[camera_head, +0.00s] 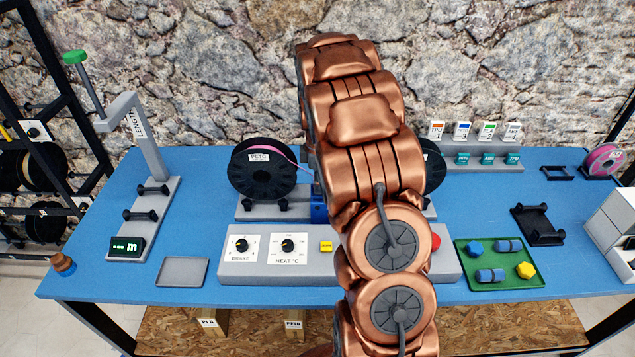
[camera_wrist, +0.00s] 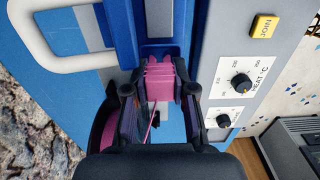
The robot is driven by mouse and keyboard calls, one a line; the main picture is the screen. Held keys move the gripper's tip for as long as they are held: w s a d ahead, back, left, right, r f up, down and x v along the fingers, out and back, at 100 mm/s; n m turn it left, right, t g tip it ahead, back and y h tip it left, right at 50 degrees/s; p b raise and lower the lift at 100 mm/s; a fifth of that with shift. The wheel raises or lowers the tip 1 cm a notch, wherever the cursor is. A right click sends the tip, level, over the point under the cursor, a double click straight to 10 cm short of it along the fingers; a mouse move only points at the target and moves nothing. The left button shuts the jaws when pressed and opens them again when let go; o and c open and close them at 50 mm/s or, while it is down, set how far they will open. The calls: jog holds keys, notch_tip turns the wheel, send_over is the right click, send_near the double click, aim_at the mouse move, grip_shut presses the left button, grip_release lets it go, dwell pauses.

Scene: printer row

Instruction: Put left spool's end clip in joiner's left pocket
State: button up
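The left spool (camera_head: 262,170) is black with pink filament and stands on its stand left of my arm in the head view. Its pink end clip (camera_wrist: 160,82) is between my gripper's (camera_wrist: 158,92) two dark fingers in the wrist view, which close on its sides. A thin pink strand trails back from it. The clip's front is right at the joiner's blue block (camera_wrist: 163,50); I cannot tell how far inside a pocket it is. In the head view the joiner's blue block (camera_head: 318,208) shows only partly, and my arm hides my gripper and the clip.
The grey control panel (camera_head: 210,252) with knobs and a yellow JOIN button (camera_wrist: 264,27) lies close beside the block. A white loop handle (camera_wrist: 40,35) is on the other side. A grey tray (camera_head: 183,271) and green tray (camera_head: 497,283) stand at the front.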

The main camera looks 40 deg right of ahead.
jog(key=o, duration=0.5)
notch_tip(320, 180, up, 12)
dwell(0.6)
dwell(0.4)
jog(key=s+a+r+m, duration=0.2)
jog(key=s+a+m, duration=0.1)
jog(key=s+a, duration=0.5)
jog(key=s+a+r+m, duration=0.2)
jog(key=s+a+m, duration=0.1)
jog(key=s+a, duration=0.5)
jog(key=s+a+f+m, duration=0.1)
jog(key=s+a, duration=0.2)
jog(key=s, duration=0.2)
jog(key=s+a+f+m+g, duration=0.1)
jog(key=s+a+m, duration=0.1)
jog(key=s, duration=0.4)
jog(key=s+a+f+m, duration=0.1)
jog(key=s+a, duration=0.3)
jog(key=s, duration=0.1)
jog(key=shift+s+f+m+g, duration=0.2)
jog(key=shift+f+m+g, duration=0.1)
jog(key=shift+g, duration=0.1)
